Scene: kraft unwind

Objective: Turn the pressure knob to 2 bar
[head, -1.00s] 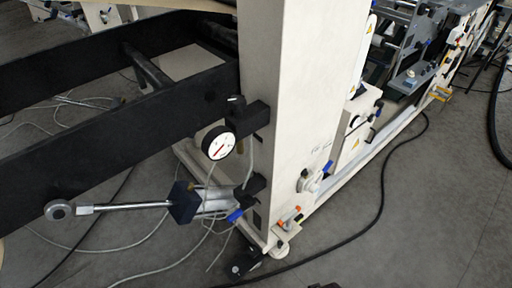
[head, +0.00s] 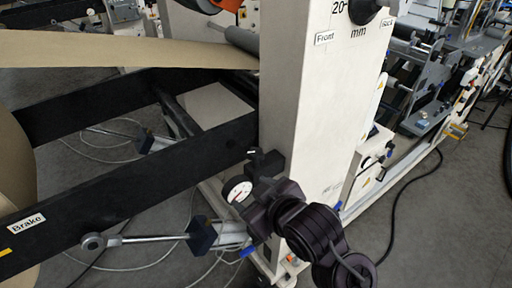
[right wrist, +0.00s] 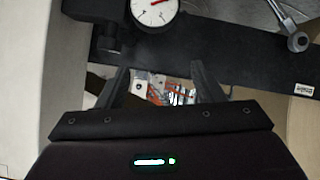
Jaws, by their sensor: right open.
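The round white pressure gauge (head: 238,190) with a red needle sits on the near side of the cream machine post. It also shows at the top of the right wrist view (right wrist: 153,12), partly cut off; its numbers are too small to read. The black regulator (head: 266,163) is just above the gauge, with a small knob part (head: 252,152) at its upper left. My right gripper (head: 250,186) is close to the gauge and regulator and partly covers them. Its two fingers are apart and empty in the right wrist view (right wrist: 164,82). Contact with the knob cannot be seen. My left gripper is out of view.
The cream post (head: 310,110) rises beside my right arm. A black beam (head: 140,190) runs left from it, with brown paper (head: 120,48) above. A metal cylinder rod (head: 140,239) lies below the beam. Open floor lies right, crossed by a black cable (head: 395,205).

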